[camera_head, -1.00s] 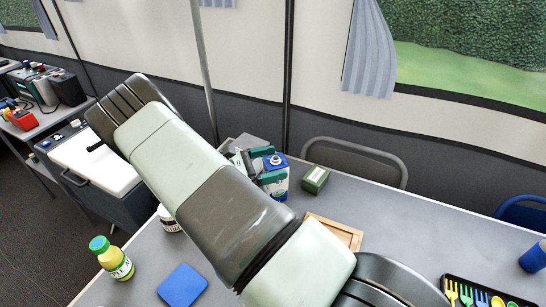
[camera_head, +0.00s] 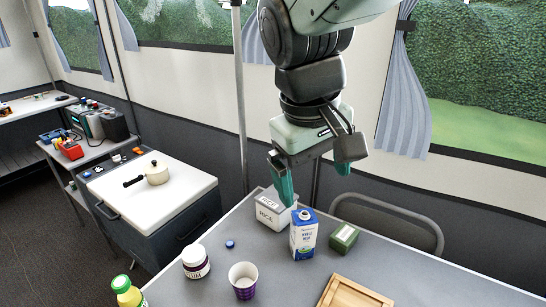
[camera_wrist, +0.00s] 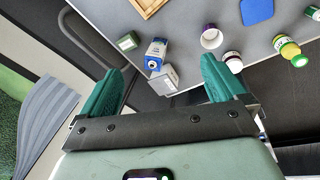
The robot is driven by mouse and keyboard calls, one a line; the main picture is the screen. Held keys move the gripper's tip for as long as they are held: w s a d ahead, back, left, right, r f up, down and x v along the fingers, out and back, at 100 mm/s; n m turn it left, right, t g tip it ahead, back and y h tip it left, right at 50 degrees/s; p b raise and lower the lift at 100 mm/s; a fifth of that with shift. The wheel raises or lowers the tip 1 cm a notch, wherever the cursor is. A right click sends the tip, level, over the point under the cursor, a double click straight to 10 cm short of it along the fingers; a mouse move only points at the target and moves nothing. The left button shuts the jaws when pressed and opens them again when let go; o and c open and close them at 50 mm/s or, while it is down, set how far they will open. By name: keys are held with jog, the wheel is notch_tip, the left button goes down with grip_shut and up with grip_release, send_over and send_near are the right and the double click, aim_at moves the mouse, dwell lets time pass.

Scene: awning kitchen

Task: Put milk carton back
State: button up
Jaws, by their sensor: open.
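The blue and white milk carton (camera_head: 303,238) stands upright on the grey table (camera_head: 215,285), in front of and to the right of the white rice box (camera_head: 274,211). My gripper (camera_head: 314,178) is above the carton and the rice box, with its teal fingers apart and nothing between them. In the wrist view the open gripper (camera_wrist: 163,66) frames the milk carton (camera_wrist: 155,54) and the rice box (camera_wrist: 165,80) beyond the fingertips. The carton is clear of both fingers.
A green box (camera_head: 343,238) is right of the carton. A purple-patterned cup (camera_head: 244,281), a white jar (camera_head: 195,262), a blue cap (camera_head: 230,244) and a green-capped bottle (camera_head: 127,292) are left. A wooden tray (camera_head: 338,292) is in front. A white-topped cooler (camera_head: 150,195) holding a pot stands left.

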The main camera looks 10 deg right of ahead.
jog(key=s+a+r+m+t+y, duration=0.2)
jog(key=s+a+r+t, duration=0.1)
jog(key=s, duration=0.4)
jog(key=shift+s+r+m+t, duration=0.3)
jog(key=shift+m+t, duration=0.1)
jog(key=shift+t, duration=0.1)
